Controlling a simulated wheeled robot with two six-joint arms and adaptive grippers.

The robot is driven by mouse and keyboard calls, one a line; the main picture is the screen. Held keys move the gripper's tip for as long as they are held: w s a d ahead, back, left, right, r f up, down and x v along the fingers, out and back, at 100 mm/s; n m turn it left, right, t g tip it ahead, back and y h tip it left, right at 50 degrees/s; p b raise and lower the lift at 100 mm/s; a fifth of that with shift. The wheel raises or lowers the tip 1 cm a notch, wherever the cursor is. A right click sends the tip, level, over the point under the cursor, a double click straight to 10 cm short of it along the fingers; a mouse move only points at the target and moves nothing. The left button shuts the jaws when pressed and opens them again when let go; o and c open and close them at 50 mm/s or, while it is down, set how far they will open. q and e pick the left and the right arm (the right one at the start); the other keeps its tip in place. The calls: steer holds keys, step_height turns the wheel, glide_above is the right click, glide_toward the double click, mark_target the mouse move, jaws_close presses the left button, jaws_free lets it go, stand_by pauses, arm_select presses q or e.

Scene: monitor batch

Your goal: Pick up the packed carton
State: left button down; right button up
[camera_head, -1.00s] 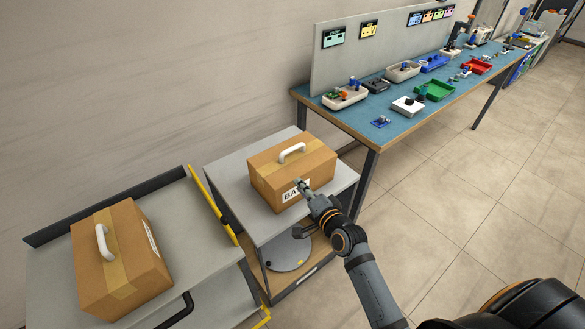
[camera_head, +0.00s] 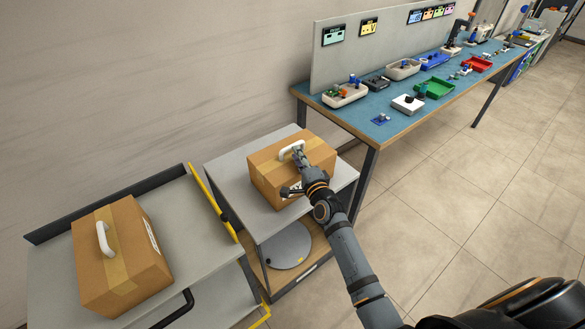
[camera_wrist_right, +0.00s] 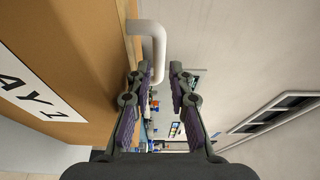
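A brown carton (camera_head: 268,172) with a tape strip and a white top handle (camera_head: 288,150) sits on a small grey stand, closed. My right gripper (camera_head: 299,158) is over this carton, its fingertips at the handle. In the right wrist view, the gripper (camera_wrist_right: 162,76) has its two fingers apart, with the white handle (camera_wrist_right: 153,36) just ahead of and near the gap. The carton's side with a printed white label (camera_wrist_right: 38,92) fills the left of that view. Whether the fingers touch the handle cannot be told. My left gripper is not in view.
A second, similar carton (camera_head: 131,268) stands on a grey cart (camera_head: 196,224) with a yellow edge at left. The grey stand (camera_head: 234,178) holds the first carton. A blue-topped workbench (camera_head: 372,131) with trays and parts is behind right. Floor at right is clear.

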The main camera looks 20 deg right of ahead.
steer(key=w, duration=0.4)
steer(key=shift+a+f, duration=0.15)
steer(key=shift+s, duration=0.15)
steer(key=shift+c, duration=0.6)
jaws_close()
steer(key=shift+r, duration=0.2)
